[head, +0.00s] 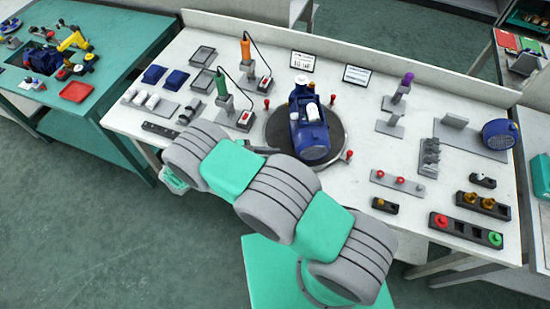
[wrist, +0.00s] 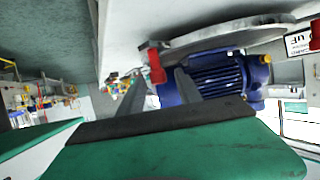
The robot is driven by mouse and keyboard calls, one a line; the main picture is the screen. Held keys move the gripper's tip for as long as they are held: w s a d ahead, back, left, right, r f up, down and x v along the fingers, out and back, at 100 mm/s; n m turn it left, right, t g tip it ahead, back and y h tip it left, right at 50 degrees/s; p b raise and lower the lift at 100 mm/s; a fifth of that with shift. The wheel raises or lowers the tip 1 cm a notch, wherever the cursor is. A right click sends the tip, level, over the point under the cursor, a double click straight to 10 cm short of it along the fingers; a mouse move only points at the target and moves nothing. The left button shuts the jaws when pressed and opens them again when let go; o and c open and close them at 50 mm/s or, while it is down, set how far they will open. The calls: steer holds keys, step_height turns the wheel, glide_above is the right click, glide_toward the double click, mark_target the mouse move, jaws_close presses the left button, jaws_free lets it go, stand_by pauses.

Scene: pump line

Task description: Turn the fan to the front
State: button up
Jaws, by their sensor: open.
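A blue motor-pump unit (head: 309,128) with a white cap stands on a dark round turntable (head: 273,130) at the middle of the white bench. Its rounded blue end points toward the bench's front edge; I cannot tell whether a fan shows there. Red knobs stand around the turntable. My gripper (head: 262,150) is mostly hidden behind my arm, with a dark finger showing by the turntable's front left edge. In the wrist view my gripper (wrist: 160,80) is open, its fingers near a red knob (wrist: 155,65); contact is unclear. The ribbed blue motor (wrist: 215,78) lies just beyond.
Green and orange tools (head: 222,86) stand on holders left of the turntable. A row of red buttons (head: 398,184) and a dark control box (head: 466,229) are at the front right. A blue round part (head: 498,133) sits at the right. A green table (head: 110,60) stands left.

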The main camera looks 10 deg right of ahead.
steer(key=shift+r, duration=0.4)
step_height(320, 180, up, 3)
steer(key=shift+s+f+p, duration=0.1)
steer(key=shift+p, duration=0.35)
steer(key=s+d+r+b, duration=0.1)
steer(key=s+r+b, duration=0.1)
steer(key=s+r, duration=0.2)
steer(key=s+r+b, duration=0.3)
steer(key=s+r, duration=0.2)
steer(key=s, duration=0.4)
steer(key=shift+s+d+r, duration=0.25)
steer(key=shift+s+d, duration=0.1)
steer(key=shift+s, duration=0.05)
steer(key=shift+c, duration=0.4)
